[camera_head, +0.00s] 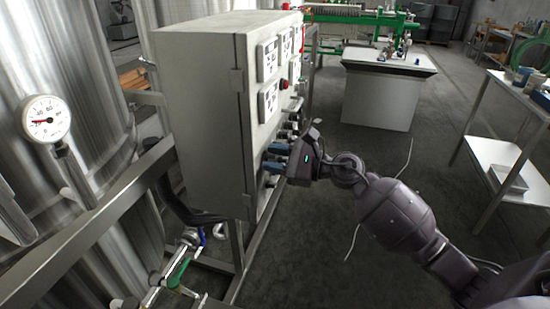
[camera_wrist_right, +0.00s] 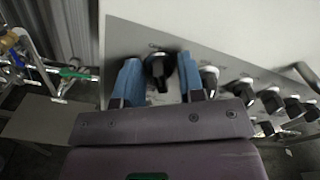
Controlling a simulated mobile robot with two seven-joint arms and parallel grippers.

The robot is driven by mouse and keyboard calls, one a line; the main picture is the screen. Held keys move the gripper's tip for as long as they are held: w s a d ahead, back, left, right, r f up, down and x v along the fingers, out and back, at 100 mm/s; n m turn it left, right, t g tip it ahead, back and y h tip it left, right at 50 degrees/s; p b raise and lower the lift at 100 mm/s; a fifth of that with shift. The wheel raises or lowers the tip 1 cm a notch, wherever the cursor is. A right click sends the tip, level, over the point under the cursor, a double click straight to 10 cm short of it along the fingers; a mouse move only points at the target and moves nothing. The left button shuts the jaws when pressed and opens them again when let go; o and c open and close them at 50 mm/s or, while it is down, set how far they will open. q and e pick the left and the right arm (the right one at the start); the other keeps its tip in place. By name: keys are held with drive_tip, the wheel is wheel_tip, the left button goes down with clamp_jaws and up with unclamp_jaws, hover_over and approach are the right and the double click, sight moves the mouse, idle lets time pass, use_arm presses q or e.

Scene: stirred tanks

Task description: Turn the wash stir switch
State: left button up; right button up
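A grey control cabinet (camera_head: 200,110) stands on a metal frame, with a row of black switches low on its front panel. My right gripper (camera_head: 273,158) is at the lower part of that panel, reaching in from the right. In the right wrist view, its two blue fingers (camera_wrist_right: 160,82) stand apart on either side of one black switch knob (camera_wrist_right: 158,66), the leftmost in the row. I see no clear grip on the knob; contact cannot be told. The small lettering above it is unreadable, so I cannot tell which switch is the wash stir one. My left gripper is not in view.
More black knobs (camera_wrist_right: 242,91) continue to the right in the wrist view. A red button (camera_head: 284,84) and white display panels (camera_head: 268,60) are higher on the cabinet. A gauge (camera_head: 46,119) and steel tanks stand left. A green-handled valve (camera_head: 178,272) is below. Floor at right is open.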

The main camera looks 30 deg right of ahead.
clamp_jaws()
